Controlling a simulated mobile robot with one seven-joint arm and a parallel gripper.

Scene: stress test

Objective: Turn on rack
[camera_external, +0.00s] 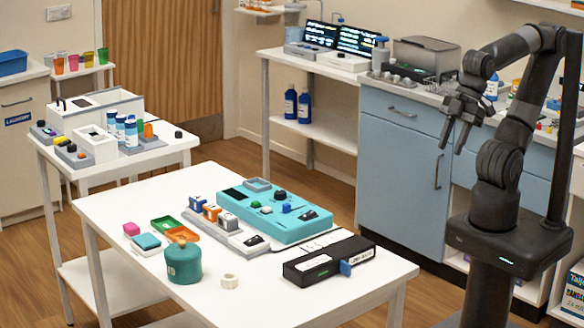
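No thing in view is clearly marked as the rack. A teal panel device (262,216) with a dark display, knobs and buttons lies on the white front table. A row of small upright modules (210,212), blue, orange and grey, stands along its left side. I cannot tell whether either is the rack or is switched on. My gripper (450,148) hangs at the upper right, near the blue cabinet and well away from the front table. Its fingers look apart, with nothing visible between them.
A side table at left holds bottles (131,131) and boxes. A counter with blue cabinets (400,160) stands behind my arm.

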